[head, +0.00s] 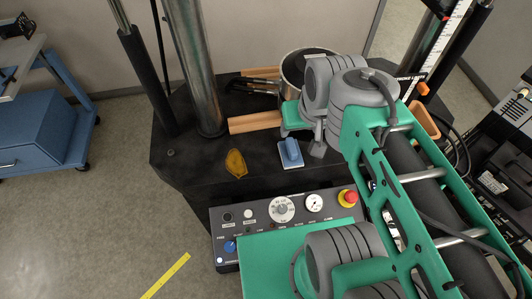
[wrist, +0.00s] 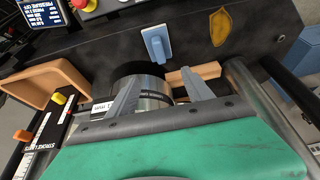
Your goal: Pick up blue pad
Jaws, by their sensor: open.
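The blue pad (head: 289,153) lies on the black machine table, with a raised block or handle on top. It also shows in the wrist view (wrist: 156,45), ahead of the fingertips. My gripper (wrist: 160,76) is open, its two grey fingers spread apart with nothing held between them. In the head view my gripper (head: 317,148) is just right of the pad and apart from it; the arm partly hides it. In the wrist view a metal pot (wrist: 152,90) shows behind and between the fingers.
A yellow-brown leaf-shaped piece (head: 235,163) lies left of the pad. Wooden blocks (head: 255,122), the metal pot and a thick steel column (head: 195,70) stand behind. A control panel (head: 260,215) with a red button (head: 347,197) is in front. An orange tray (wrist: 45,85) is beside the gripper.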

